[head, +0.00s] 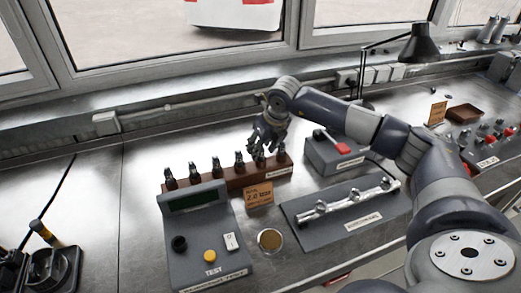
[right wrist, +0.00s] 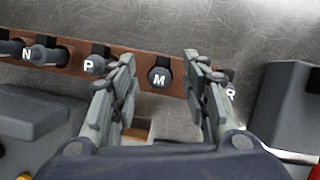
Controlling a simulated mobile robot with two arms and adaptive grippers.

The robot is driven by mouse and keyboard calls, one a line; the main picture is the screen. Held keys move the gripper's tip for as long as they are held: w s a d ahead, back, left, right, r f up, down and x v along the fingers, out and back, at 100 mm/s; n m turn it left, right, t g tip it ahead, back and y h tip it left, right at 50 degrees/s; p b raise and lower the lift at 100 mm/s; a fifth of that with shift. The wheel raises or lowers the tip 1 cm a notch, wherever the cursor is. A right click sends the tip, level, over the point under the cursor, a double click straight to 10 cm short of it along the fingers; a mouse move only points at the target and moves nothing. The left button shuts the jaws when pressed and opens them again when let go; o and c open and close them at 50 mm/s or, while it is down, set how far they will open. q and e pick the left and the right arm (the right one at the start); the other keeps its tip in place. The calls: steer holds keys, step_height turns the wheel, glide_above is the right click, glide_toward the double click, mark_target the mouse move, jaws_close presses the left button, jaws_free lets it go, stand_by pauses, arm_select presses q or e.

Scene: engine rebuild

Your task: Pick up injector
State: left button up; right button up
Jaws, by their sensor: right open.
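A brown wooden rack (head: 228,181) holds several dark injectors in a row, standing upright in the head view. My right gripper (head: 266,143) is open above the right part of the rack. In the right wrist view the fingers of my right gripper (right wrist: 162,82) stand apart, one on each side of the injector marked M (right wrist: 160,78). I cannot tell whether they touch it. The injector marked P (right wrist: 95,65) is just left of the left finger. The injector marked R (right wrist: 230,94) is partly hidden by the right finger. My left gripper is not in view.
A grey test device (head: 203,238) stands in front of the rack. A metal rail on a grey base (head: 375,215) and a grey box with a red part (head: 329,161) lie to the right.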

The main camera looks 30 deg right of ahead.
steer(key=shift+x, duration=0.75)
jaws_close()
